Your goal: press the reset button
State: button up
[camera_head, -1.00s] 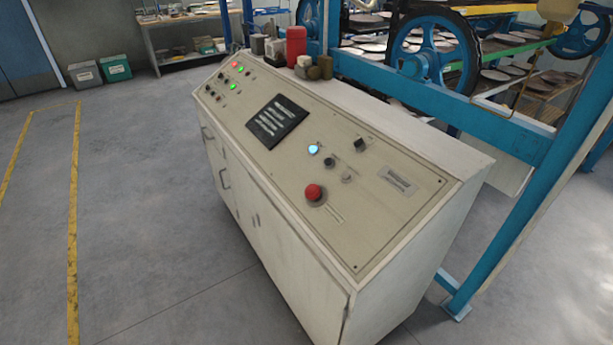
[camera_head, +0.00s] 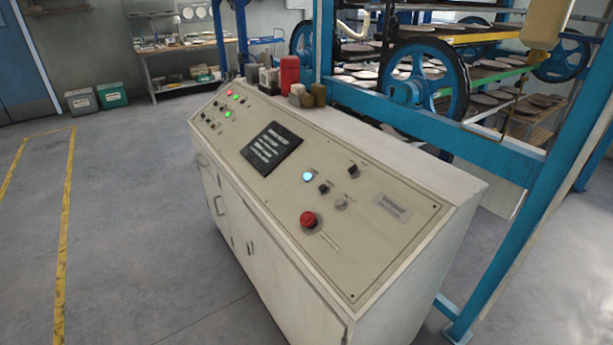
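The control panel (camera_head: 262,215) forms the sloped top of a cream cabinet in the middle of the view. A lit blue-white button (camera_head: 308,176) sits right of the dark screen. A large red mushroom button (camera_head: 308,219) is nearer the front edge. Dark knobs (camera_head: 323,188) and a pale button (camera_head: 341,202) lie beside them. Small red and green lights (camera_head: 228,114) show at the far left end. The labels are too small to read, so I cannot tell which one is the reset button. My gripper is not in view.
The cabinet (camera_head: 285,290) stands on open grey floor, clear to its left. A blue frame (camera_head: 548,190) with wheels and plate racks stands behind and right. A red container (camera_head: 290,71) and small jars stand on the cabinet's back ledge. A workbench (camera_head: 180,60) is farther back.

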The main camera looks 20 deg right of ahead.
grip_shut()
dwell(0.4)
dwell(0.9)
